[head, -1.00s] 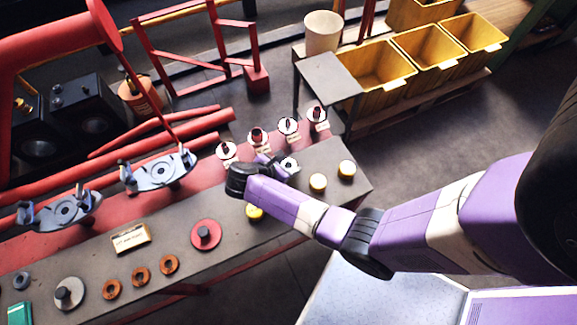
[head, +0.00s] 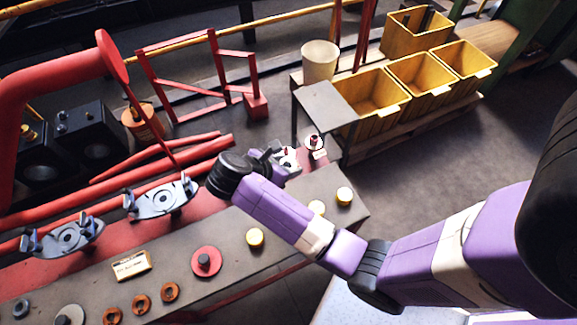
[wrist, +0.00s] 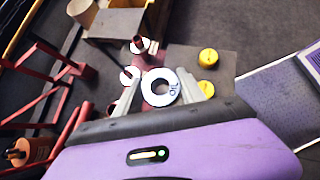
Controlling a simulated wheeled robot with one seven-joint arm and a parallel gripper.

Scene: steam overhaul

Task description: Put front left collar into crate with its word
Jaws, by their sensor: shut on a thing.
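My gripper (wrist: 162,97) is shut on a white ring-shaped collar (wrist: 148,96) with dark lettering, which I cannot read surely. In the head view my gripper (head: 277,158) is over the back right part of the workbench (head: 215,230), and it partly hides the collar there. Yellow crates (head: 376,103), (head: 424,80), (head: 464,62) stand in a row at the back right, with pale tags too small to read.
Another yellow crate (head: 413,32) with dark things inside is behind. Yellow-topped pieces (head: 344,195) sit along the bench. Two grey fixtures (head: 160,197) are at left.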

